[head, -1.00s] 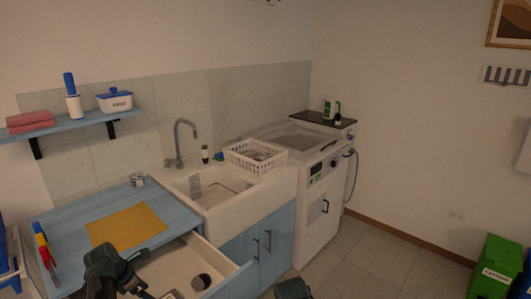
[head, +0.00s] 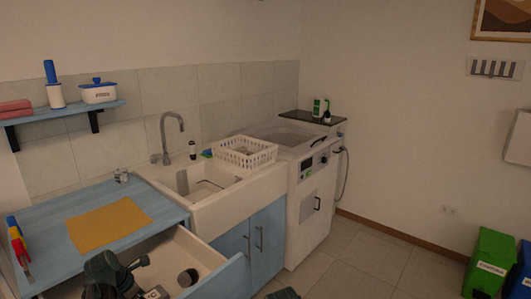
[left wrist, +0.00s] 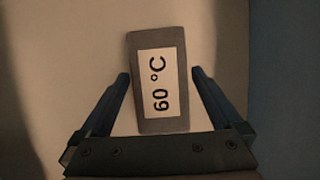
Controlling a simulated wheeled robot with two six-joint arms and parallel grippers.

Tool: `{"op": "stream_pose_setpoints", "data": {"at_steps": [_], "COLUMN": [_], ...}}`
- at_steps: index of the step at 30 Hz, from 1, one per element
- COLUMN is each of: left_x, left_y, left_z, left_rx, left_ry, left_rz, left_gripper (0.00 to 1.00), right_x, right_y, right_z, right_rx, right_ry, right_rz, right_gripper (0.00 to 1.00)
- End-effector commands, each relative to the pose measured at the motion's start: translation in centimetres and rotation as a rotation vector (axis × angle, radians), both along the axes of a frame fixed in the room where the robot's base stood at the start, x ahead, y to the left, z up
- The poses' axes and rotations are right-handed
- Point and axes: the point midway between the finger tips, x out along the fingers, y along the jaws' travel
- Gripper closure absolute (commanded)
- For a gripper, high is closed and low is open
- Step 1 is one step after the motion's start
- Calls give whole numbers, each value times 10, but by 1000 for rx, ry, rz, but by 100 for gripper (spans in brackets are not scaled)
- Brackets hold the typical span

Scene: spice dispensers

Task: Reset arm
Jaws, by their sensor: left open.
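My left gripper (left wrist: 160,75) is open in the left wrist view. A grey block with a white "60 °C" label (left wrist: 158,82) shows between its fingers, with a gap on each side. Both are over a pale surface. In the head view my left gripper (head: 140,286) is low, at the open drawer (head: 226,273) under the blue counter, and the view's bottom edge cuts it off. My right gripper is out of view; only a dark piece of my right arm shows at the bottom edge.
A dark round item (head: 188,277) lies in the drawer. The blue counter (head: 85,195) holds a yellow mat (head: 110,225) and a small jar (head: 121,176). The white sink (head: 225,212) with a dish rack (head: 245,152) stands to the right.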

Motion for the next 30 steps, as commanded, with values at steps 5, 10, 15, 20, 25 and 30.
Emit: {"op": "stream_pose_setpoints", "data": {"at_steps": [5,10,15,20,25,30], "left_x": [0,-1,-5,-11,-18,-25], "left_y": [0,1,4,9,15,20], "left_z": [1,8,22,42,64,86], "left_rx": [0,0,0,0,0,0], "left_ry": [0,0,0,0,0,0], "left_rz": [0,0,0,0,1,0], "left_gripper": [0,0,0,0,0,0], "right_x": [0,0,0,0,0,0], "right_y": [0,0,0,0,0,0], "right_z": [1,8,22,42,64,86], "right_rx": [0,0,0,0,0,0], "right_ry": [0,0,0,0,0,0], "right_rz": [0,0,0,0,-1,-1], "right_gripper": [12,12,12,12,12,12]}}
